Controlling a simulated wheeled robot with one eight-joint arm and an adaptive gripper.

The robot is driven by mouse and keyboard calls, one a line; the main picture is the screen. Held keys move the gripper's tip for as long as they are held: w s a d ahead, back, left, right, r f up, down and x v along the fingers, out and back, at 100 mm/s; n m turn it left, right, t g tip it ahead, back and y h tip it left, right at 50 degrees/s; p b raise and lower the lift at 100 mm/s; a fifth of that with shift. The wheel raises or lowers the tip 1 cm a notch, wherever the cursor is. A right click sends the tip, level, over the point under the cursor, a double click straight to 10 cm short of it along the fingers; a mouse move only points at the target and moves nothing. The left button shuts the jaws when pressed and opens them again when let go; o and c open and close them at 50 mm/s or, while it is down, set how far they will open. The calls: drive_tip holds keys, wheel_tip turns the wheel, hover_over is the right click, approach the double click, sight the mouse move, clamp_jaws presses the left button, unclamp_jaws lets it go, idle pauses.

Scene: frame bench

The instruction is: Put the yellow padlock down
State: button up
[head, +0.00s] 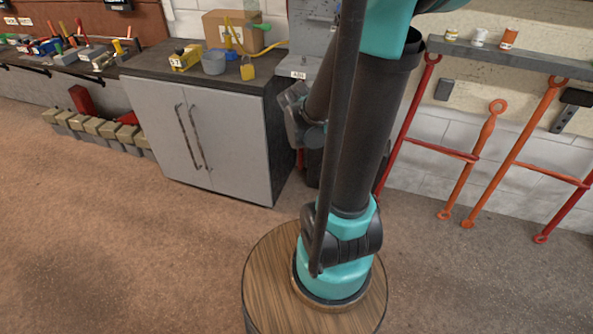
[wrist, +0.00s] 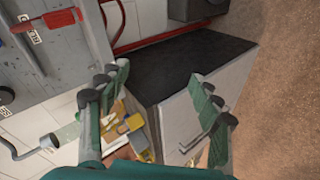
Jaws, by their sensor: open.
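A small yellow block that looks like the padlock (head: 248,71) sits on the dark top of the grey cabinet (head: 262,88) in the head view, near its right end.
On the cabinet top stand a yellow box (head: 185,58), a grey cup (head: 214,62) and a cardboard box (head: 218,27). Red and orange bars (head: 487,135) lean at the right wall. A bench with tools (head: 85,52) is at left. The brown floor (head: 110,230) in front is clear.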

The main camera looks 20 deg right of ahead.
drive_tip(key=s+a+f+m+g+y, duration=0.2)
drive_tip(key=s+a+f+m, duration=0.2)
drive_tip(key=s, duration=0.5)
drive_tip(key=s+a+f+m+g+y, duration=0.2)
drive_tip(key=s+a+f+m+g, duration=0.1)
drive_tip(key=s, duration=0.7)
drive_tip(key=shift+s+a+f+m+g+y, duration=0.15)
drive_tip(key=shift+a+f+m+g+y, duration=0.15)
drive_tip(key=shift+a+f+m, duration=0.55)
drive_tip(key=shift+a+r, duration=0.15)
drive_tip(key=shift+r, duration=0.15)
